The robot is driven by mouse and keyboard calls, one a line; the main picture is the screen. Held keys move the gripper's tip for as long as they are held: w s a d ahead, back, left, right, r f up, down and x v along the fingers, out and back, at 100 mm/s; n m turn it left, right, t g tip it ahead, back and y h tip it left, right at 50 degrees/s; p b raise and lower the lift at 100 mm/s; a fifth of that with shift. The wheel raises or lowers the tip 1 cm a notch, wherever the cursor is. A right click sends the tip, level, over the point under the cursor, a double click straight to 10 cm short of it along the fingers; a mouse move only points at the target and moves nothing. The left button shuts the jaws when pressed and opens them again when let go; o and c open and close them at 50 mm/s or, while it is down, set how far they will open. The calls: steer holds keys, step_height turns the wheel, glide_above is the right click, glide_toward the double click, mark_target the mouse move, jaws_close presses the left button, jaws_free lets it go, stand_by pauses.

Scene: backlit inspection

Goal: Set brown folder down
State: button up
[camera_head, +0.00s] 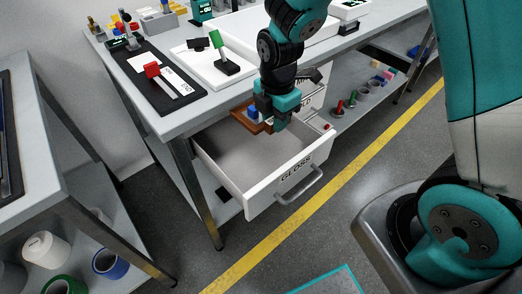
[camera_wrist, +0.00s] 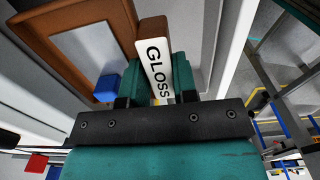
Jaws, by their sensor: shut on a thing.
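The brown folder (camera_head: 240,117) is a shallow brown piece over the back of the open drawer (camera_head: 236,165). In the wrist view the folder (camera_wrist: 124,40) has a raised rim and a white tab reading GLOSS. My gripper (camera_head: 270,122) is shut on the folder at this tab; its dark fingers (camera_wrist: 158,88) stand on both sides of it. A blue block (camera_head: 252,112) shows at the folder; it also shows in the wrist view (camera_wrist: 107,88). I cannot tell whether the folder touches the drawer floor. The drawer front also reads GLOSS.
The drawer's front part is empty. The grey bench (camera_head: 180,122) above carries a black board (camera_head: 150,80) with a red-topped piece and a white tray (camera_head: 204,68) with a green piece. Cups with coloured items stand on a shelf at the right.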

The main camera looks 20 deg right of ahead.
mark_target(260, 122)
steer(key=a, duration=0.1)
steer(key=w+a, duration=0.1)
steer(key=a, duration=0.1)
steer(key=shift+a+f, duration=0.15)
steer(key=shift+f, duration=0.15)
step_height(260, 122, down, 11)
steer(key=shift+f+b, duration=0.2)
steer(key=shift+b, duration=0.1)
steer(key=shift+f, duration=0.15)
steer(key=o, duration=0.9)
steer(key=shift+r, duration=0.2)
